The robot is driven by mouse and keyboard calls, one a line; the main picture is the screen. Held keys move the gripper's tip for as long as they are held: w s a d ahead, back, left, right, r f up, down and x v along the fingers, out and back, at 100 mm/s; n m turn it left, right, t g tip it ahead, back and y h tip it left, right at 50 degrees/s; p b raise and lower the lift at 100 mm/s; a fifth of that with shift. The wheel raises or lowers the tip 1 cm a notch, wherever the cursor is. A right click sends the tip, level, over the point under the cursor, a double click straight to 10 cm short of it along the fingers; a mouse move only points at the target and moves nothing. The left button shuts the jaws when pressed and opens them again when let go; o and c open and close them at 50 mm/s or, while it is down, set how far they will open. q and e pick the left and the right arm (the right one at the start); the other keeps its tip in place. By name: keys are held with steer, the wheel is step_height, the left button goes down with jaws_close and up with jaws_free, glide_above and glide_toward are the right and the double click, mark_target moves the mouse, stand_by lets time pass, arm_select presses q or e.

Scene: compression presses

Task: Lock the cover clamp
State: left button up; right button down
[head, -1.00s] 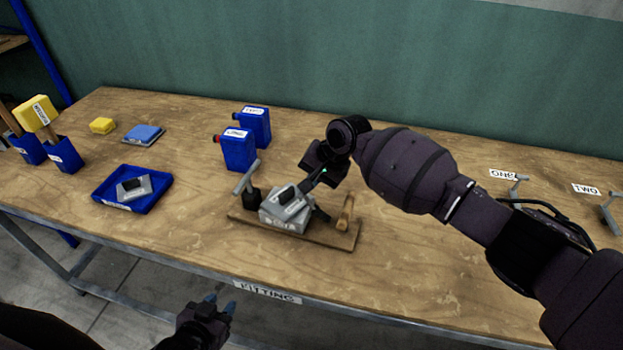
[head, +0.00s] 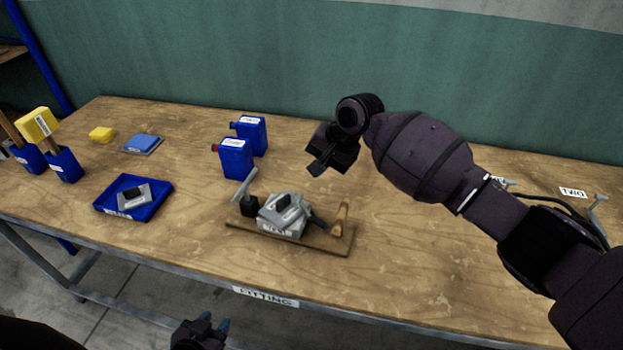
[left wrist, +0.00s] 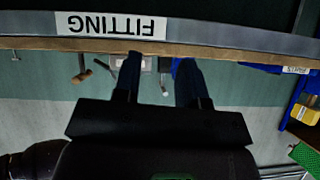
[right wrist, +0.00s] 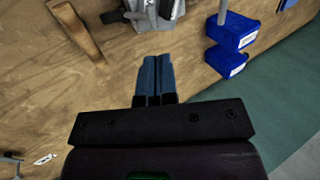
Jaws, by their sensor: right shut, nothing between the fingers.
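The clamp fixture stands on a wooden base board (head: 320,243) near the bench's front edge. It has a grey block with a cover (head: 283,212), a grey T-shaped handle (head: 245,186) at its left and a wooden handle (head: 340,218) standing at its right. A dark lever lies between block and wooden handle; its exact position is unclear. The wooden handle shows in the right wrist view (right wrist: 76,29). My right gripper (head: 318,168) is shut and empty, above and behind the fixture, touching nothing. My left gripper (left wrist: 157,75) is open and empty, low before the bench.
Two blue bottles (head: 236,158) stand behind the fixture. A blue tray (head: 108,206) with a grey part lies to its left.

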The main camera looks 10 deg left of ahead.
arm_select(q)
steer(key=shift+w+r, duration=0.35)
steer(key=shift+w, duration=0.35)
arm_select(e)
steer(key=shift+a+r+v, duration=0.1)
steer(key=shift+a+v, duration=0.1)
steer(key=shift+v, duration=1.15)
steer(key=shift+a+r+v, duration=0.15)
steer(key=shift+a+v, duration=0.05)
steer(key=shift+v, duration=1.15)
steer(key=shift+w, duration=0.2)
arm_select(q)
steer(key=shift+s+f, duration=0.15)
steer(key=shift+f, duration=0.05)
